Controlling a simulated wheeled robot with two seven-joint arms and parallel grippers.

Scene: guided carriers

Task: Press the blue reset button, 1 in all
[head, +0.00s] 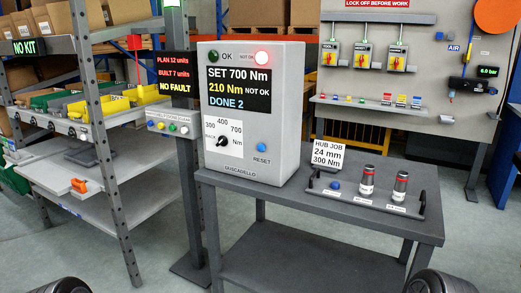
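The blue reset button (262,147) is on the lower right of the front of a light grey control box (290,125), above the word RESET. The box stands on a dark grey table. Its display (238,90) reads SET 700 Nm, 210 Nm NOT OK, DONE 2. The red NOT OK lamp (262,57) is lit and the green OK lamp (213,56) is dark. A black dial (222,141) is left of the button, marked 300, 400 and 700. Nothing covers the button. Neither gripper is in view; dark rounded parts at the bottom edge are probably my arms.
A HUB JOB card (327,157) reads 24 mm, 300 Nm. A post (190,180) and shelf rack stand at left.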

